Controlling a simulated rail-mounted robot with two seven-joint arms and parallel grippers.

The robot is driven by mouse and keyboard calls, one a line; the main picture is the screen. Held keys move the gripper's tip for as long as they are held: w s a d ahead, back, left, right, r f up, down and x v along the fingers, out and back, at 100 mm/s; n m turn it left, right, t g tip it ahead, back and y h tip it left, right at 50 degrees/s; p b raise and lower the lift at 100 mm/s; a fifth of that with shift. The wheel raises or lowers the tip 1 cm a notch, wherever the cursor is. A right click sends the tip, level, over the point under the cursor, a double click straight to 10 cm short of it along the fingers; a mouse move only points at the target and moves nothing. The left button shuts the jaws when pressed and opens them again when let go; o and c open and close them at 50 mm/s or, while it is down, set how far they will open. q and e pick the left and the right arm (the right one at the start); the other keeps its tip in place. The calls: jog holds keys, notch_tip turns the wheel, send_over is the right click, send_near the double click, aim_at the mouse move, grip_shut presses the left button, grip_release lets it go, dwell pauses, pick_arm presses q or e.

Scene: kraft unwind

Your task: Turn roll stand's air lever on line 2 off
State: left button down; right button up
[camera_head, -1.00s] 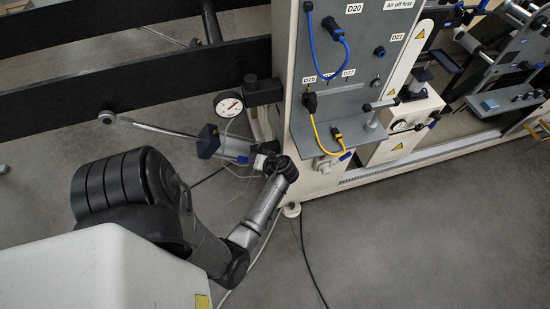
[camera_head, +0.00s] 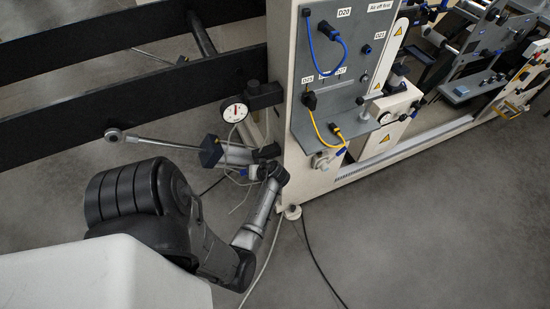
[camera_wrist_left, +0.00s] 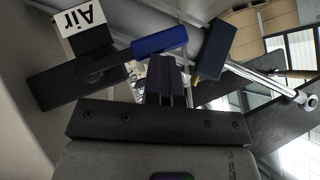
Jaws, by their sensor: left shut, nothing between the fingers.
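The air lever's blue handle (camera_wrist_left: 160,40) shows in the left wrist view, reaching sideways from a black valve body (camera_wrist_left: 70,80). A white tag reading "Air" (camera_wrist_left: 83,18) sits on that body. My left gripper (camera_wrist_left: 167,65) is shut and empty, its fingertips close below the blue handle; I cannot tell whether they touch it. In the head view my left wrist is low beside the cream machine frame (camera_head: 283,100), below the round gauge (camera_head: 235,112). A small blue part (camera_head: 243,172) shows there, mostly hidden by my arm. My right gripper is not in view.
A dark blue block (camera_head: 210,151) and a metal rod (camera_head: 160,140) stand just left of my wrist; the block also shows in the left wrist view (camera_wrist_left: 216,48). Black beams (camera_head: 130,90) cross behind. Cables lie on the floor. Open floor (camera_head: 420,220) is at lower right.

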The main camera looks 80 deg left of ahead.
pick_arm(q)
jog(key=shift+f, duration=0.1)
dwell(0.3)
jog(key=p+v, duration=0.2)
jog(key=v, duration=0.5)
jog(key=shift+w+d+r, duration=0.2)
jog(key=shift+r, duration=0.05)
dwell(0.6)
